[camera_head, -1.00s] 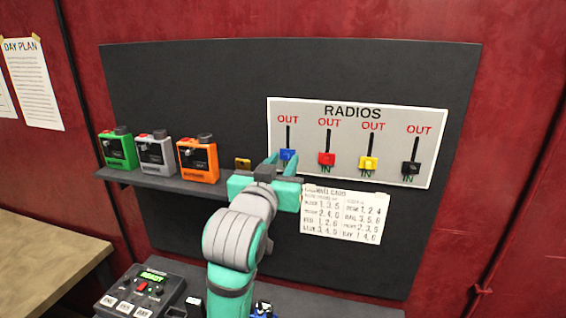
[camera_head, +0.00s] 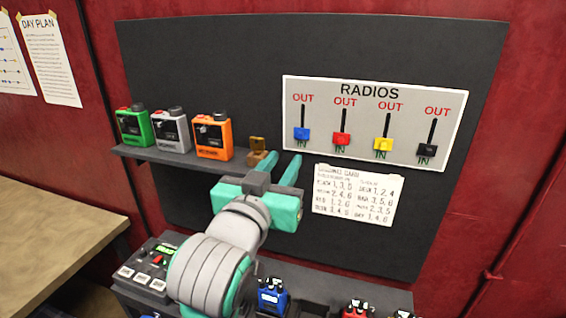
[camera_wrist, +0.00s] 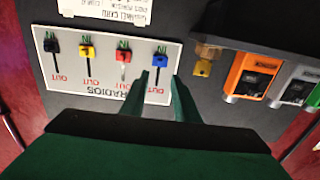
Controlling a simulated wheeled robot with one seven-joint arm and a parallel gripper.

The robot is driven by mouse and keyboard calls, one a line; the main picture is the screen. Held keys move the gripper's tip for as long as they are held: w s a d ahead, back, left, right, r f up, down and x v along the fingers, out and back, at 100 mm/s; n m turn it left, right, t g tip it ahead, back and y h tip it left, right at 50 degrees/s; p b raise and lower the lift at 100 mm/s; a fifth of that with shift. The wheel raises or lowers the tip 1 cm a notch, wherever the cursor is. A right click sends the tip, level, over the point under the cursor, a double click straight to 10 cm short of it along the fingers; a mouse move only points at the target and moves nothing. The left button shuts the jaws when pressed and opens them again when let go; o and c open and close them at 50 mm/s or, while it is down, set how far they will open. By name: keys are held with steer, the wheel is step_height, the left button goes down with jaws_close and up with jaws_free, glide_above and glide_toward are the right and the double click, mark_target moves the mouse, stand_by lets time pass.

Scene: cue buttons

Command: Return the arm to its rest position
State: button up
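My gripper (camera_head: 286,160) is in front of the dark panel, below and left of the white radios board (camera_head: 457,110). Its two teal fingers are apart, with nothing between them. The fingers also show in the wrist view (camera_wrist: 160,88), where the picture is upside down and the blue slider (camera_wrist: 159,61) appears just beyond the tips. In the head view the blue slider (camera_head: 301,134) stands clear of the fingers. The blue, red (camera_head: 342,139), yellow (camera_head: 382,144) and black (camera_head: 427,150) sliders all sit low, at the IN end. My arm is still stretched forward.
Green (camera_head: 134,126), grey (camera_head: 170,131) and orange (camera_head: 212,137) radios stand on a shelf left of my gripper, with a small brown block (camera_head: 258,150) beside them. A control box (camera_head: 150,270) and more radios, including a blue one (camera_head: 271,296), are below. A wooden table (camera_head: 50,235) is at left.

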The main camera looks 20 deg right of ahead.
steer(key=shift+d+f, duration=0.1)
step_height(320, 180, down, 17)
steer(key=d+n+t, duration=0.2)
steer(key=n, duration=0.2)
steer(key=s+f+n+t+y, duration=0.1)
steer(key=s+f+n+y, duration=0.1)
steer(key=s+f, duration=0.35)
steer(key=s+f+n+t+y, duration=0.1)
steer(key=s+f+n+y, duration=0.15)
steer(key=f, duration=0.65)
steer(key=s+a+f+n+g+y, duration=0.1)
steer(key=s+a+f+y, duration=0.4)
steer(key=s+a+f, duration=0.7)
steer(key=s+a+f+m+y, duration=0.1)
steer(key=s+a+f, duration=0.1)
steer(key=s+a, duration=0.2)
steer(key=s+a+f+g+y, duration=0.1)
steer(key=s+a, duration=0.3)
steer(key=s, duration=0.7)
steer(key=shift+f+m+g, duration=0.3)
steer(key=shift+f+m, duration=0.05)
